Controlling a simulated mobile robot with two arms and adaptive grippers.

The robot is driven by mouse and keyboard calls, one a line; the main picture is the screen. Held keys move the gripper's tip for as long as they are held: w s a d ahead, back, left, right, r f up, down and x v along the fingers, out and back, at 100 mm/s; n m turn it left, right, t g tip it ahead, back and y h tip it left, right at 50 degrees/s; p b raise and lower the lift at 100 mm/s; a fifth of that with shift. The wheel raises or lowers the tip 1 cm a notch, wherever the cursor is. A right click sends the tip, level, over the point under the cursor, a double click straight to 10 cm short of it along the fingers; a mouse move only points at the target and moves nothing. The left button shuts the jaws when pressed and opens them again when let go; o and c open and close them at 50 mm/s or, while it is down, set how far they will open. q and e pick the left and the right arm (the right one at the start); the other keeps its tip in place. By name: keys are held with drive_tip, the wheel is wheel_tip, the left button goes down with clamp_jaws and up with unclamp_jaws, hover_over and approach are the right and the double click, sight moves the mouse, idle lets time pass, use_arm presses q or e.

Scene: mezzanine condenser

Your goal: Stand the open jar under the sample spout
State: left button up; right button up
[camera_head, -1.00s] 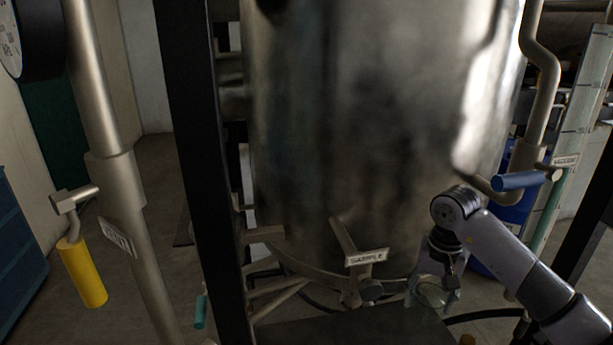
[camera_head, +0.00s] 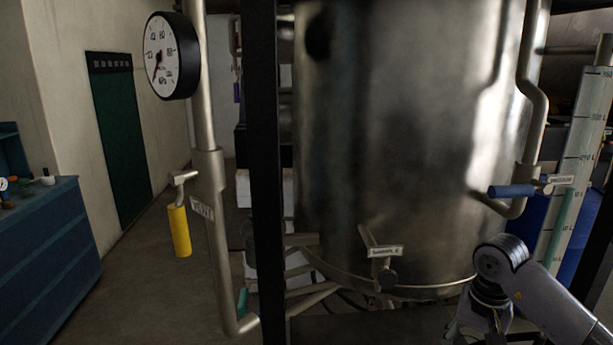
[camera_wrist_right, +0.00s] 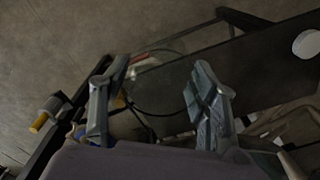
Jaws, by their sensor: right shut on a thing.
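The spout's outlet is hard to make out there. My right gripper (camera_head: 485,328) is at the bottom right, to the right of the valve and cut by the frame edge. In the right wrist view my right gripper (camera_wrist_right: 155,100) is closed on the clear glass jar (camera_wrist_right: 150,78), which shows faintly between the fingers. The jar is hard to see in the head view. My left gripper is out of view.
A dark shelf plate (camera_wrist_right: 255,70) carries a white round object (camera_wrist_right: 305,43) in the right wrist view. A blue-handled valve (camera_head: 512,191) and a level gauge (camera_head: 575,165) stand right. A black post (camera_head: 265,170) and a yellow-handled valve (camera_head: 181,231) stand left.

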drive_tip(key=s+a+n, duration=0.6)
drive_tip(key=s+a, duration=0.6)
drive_tip(key=s, duration=0.1)
drive_tip(key=shift+s, duration=0.35)
drive_tip(key=shift+f, duration=0.15)
